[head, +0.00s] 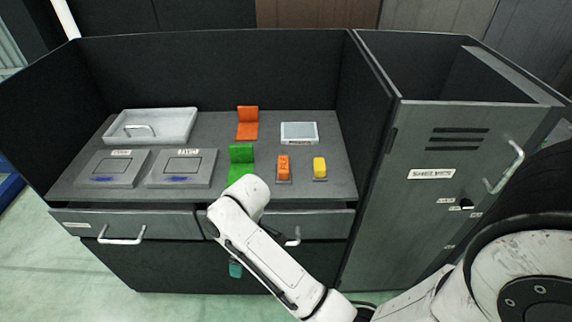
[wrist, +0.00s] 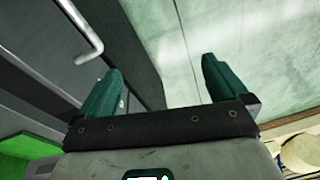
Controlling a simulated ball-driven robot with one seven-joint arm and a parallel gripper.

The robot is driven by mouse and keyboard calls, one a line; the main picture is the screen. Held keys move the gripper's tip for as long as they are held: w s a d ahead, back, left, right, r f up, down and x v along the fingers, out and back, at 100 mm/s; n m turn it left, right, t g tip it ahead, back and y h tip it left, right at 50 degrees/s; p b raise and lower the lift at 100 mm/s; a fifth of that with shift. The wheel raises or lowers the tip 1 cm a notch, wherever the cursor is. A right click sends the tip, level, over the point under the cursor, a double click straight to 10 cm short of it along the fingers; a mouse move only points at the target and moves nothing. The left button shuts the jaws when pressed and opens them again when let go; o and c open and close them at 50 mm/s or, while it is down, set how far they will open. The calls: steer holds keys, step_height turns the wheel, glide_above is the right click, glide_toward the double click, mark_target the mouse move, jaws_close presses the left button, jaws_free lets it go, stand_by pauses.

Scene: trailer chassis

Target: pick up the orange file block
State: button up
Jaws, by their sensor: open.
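A small orange block (head: 283,166) stands on a dark base on the grey desktop, between a green L-shaped holder and a yellow block (head: 319,167). A larger orange L-shaped piece (head: 247,122) stands further back. I cannot tell for certain which one is the file block. My gripper (wrist: 160,85) is open and empty, its two teal fingers wide apart in the wrist view. In the head view one teal fingertip (head: 236,269) shows below my arm, in front of the drawers and lower than the desktop. My arm hides the rest of the gripper.
The green holder (head: 240,162) stands left of the small block. A white tray (head: 150,125), two grey panels (head: 181,167) and a pale box (head: 299,132) share the desk. Dark walls enclose it; a grey cabinet (head: 450,180) stands right. A drawer handle (wrist: 82,30) is near my gripper.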

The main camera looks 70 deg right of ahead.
steer(key=w+d+r+n+p, duration=0.15)
steer(key=d+r, duration=0.25)
steer(key=d, duration=0.4)
steer(key=w+d+r, duration=0.3)
steer(key=d+r, duration=0.1)
steer(key=d, duration=0.4)
steer(key=g+h, duration=0.1)
glide_toward(284, 163)
steer(key=shift+w+a+n+p, duration=0.15)
steer(key=shift+w+n+p, duration=0.05)
steer(key=shift+n+p, duration=0.25)
step_height(284, 163, down, 3)
steer(key=b, duration=0.2)
steer(key=shift+b, duration=0.4)
steer(key=shift+f+p, duration=0.65)
steer(key=shift+f, duration=3.05)
steer(key=c, duration=0.8)
steer(key=shift+r, duration=0.1)
